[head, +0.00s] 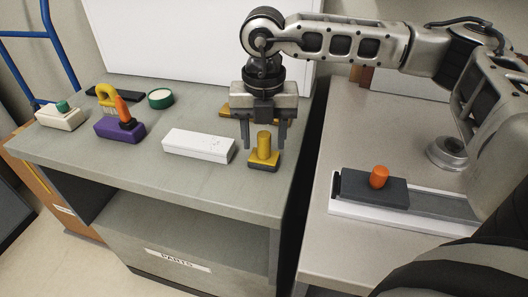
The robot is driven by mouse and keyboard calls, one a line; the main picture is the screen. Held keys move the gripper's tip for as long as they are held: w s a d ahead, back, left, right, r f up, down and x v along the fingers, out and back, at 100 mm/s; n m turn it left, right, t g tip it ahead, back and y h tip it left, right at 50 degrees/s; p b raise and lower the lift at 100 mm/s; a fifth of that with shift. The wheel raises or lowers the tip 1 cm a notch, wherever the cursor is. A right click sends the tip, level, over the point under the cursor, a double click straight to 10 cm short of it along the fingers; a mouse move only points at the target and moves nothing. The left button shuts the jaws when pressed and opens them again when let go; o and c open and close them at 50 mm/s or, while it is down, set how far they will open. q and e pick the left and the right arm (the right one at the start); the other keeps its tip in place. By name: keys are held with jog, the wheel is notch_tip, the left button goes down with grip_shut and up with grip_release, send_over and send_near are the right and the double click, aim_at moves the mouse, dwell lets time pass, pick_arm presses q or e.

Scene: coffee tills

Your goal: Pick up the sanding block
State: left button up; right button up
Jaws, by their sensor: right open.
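The likely sanding block (264,160) is a small yellow block with a dark underside and an upright yellow round knob. It sits near the front right corner of the grey bench top. My right gripper (264,142) points down over it, its two fingers open and apart. In this view the knob's top shows between the fingertips. I cannot tell whether the fingers touch it. My left gripper is not in view.
A white box (199,146) lies just left of the block. A dark block with an orange knob (372,190) sits on the right table.

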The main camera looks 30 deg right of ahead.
jog(key=shift+f, duration=0.85)
grip_shut()
jog(key=shift+r, duration=0.15)
jog(key=shift+r, duration=0.6)
jog(key=s+a+r+b, duration=0.1)
jog(key=s+a+r, duration=0.8)
jog(key=s+r, duration=0.1)
jog(key=shift+s+r, duration=0.3)
jog(key=shift+r, duration=0.5)
jog(key=shift+a, duration=0.1)
